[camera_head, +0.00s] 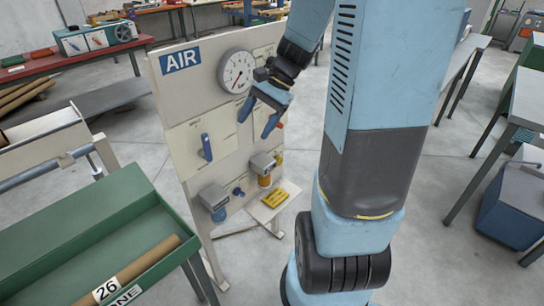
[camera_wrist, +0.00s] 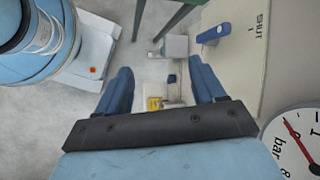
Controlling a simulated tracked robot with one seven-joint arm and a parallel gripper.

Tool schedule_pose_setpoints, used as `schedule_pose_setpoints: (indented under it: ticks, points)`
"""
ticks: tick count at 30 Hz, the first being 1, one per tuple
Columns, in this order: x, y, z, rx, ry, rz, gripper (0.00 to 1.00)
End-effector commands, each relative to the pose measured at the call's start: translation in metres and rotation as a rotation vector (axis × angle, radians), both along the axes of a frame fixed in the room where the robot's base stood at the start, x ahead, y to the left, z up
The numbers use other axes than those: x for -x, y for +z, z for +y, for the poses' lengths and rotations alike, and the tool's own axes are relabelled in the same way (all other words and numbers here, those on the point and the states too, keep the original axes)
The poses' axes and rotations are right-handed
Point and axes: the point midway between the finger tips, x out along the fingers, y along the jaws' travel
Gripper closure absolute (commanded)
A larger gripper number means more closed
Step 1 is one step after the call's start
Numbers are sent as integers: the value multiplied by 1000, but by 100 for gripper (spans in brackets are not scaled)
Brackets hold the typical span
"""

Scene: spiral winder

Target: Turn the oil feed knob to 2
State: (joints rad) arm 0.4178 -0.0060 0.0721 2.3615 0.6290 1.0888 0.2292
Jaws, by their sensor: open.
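The pale AIR panel (camera_head: 185,105) stands upright left of my arm. Low on it are a grey unit with an amber bowl (camera_head: 264,179), a grey unit with a blue bowl (camera_head: 217,213), and a small blue knob (camera_head: 238,191) between them. No readable label shows which part is the oil feed knob, and its setting cannot be read. My gripper (camera_head: 256,120) is open and empty, in front of the panel below the gauge and above these units. In the wrist view the open blue fingers (camera_wrist: 160,75) point down along the panel.
A pressure gauge (camera_head: 237,71) and a blue lever (camera_head: 206,147) are on the panel; the lever also shows in the wrist view (camera_wrist: 213,33) beside "SHUT". A yellow item (camera_head: 275,199) lies on the low shelf. A green tray (camera_head: 100,225) is at front left.

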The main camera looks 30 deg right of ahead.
Motion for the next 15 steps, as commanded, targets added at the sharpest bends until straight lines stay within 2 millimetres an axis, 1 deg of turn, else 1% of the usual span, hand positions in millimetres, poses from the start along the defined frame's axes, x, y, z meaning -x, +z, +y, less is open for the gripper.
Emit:
schedule_pose_setpoints:
  ticks: [1,8,15]
  points:
    - [-7,-10,-5,-44,-51,39,31]
    - [-38,-49,-26,-247,-278,191,31]
    - [-67,-93,-56,-465,-521,338,31]
